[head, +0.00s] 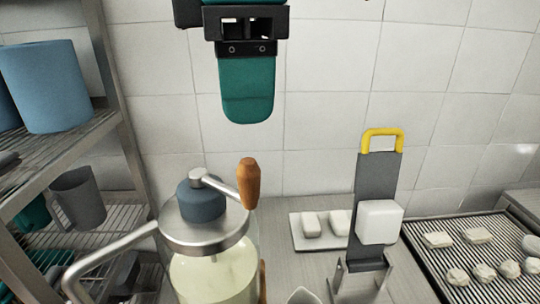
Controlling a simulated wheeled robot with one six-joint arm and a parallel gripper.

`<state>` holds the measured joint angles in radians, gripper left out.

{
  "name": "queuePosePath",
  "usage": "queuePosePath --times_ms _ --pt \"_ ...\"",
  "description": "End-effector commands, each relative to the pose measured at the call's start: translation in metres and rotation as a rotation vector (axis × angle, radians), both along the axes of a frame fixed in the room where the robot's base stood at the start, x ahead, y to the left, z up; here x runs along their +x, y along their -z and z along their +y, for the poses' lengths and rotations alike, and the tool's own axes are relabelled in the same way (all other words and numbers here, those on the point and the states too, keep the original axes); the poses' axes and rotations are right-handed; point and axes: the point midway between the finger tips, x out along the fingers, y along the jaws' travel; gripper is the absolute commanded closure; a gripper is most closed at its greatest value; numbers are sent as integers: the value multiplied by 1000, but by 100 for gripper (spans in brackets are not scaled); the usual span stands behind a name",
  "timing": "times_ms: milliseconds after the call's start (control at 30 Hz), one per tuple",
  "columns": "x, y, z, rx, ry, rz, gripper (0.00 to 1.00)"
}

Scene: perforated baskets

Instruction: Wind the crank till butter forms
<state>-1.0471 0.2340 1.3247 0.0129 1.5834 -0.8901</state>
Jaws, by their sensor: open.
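The butter churn (205,236) stands in the lower middle, a clear jar with a metal lid and a blue-grey hub on top. Its crank arm (216,184) runs from the hub to the right and ends in an upright orange-brown wooden handle (249,183). Pale, cream-coloured liquid (215,275) fills the visible part of the jar; I see no clear lump in it. My gripper (247,112) hangs from the top, above the wooden handle and apart from it. It is open and empty; its teal fingers overlap in this view.
A metal rack (112,120) with blue containers (45,85) and mugs (78,196) stands at left. A dark upright stand with a yellow handle (382,138) and white block is right.

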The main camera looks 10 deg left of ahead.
Motion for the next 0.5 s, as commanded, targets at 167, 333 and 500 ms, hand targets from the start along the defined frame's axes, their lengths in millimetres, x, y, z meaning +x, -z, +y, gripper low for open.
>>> queuePosePath --times_ms 167,333,500 --pt "0 41 -1 -4 0 2 48" --pt "0 70 -1 -4 0 1 48" --pt "0 86 0 -1 1 0 48"
